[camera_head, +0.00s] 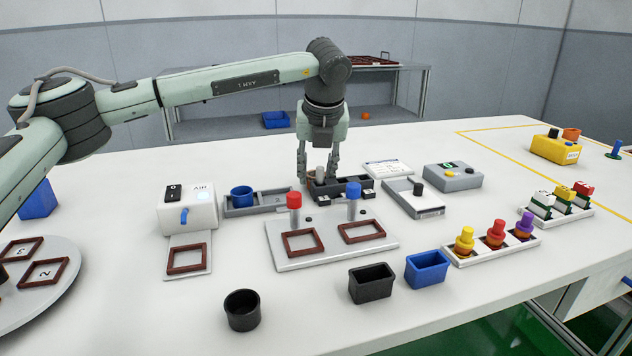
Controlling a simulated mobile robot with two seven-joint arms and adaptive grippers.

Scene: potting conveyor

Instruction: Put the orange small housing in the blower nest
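My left gripper (318,175) points down over a dark tray (350,196) at the table's middle. Its fingers are around or just above a small grey cylinder there; whether they grip it is too small to tell. My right gripper is not in view.
A plate with two brown frames (330,262) and red and blue posts lies mid-table. Black (371,283) and blue (427,269) boxes and a black cup (242,310) stand in front. A round plate (35,305) is at left. Bare table lies between the plate and AIR unit.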

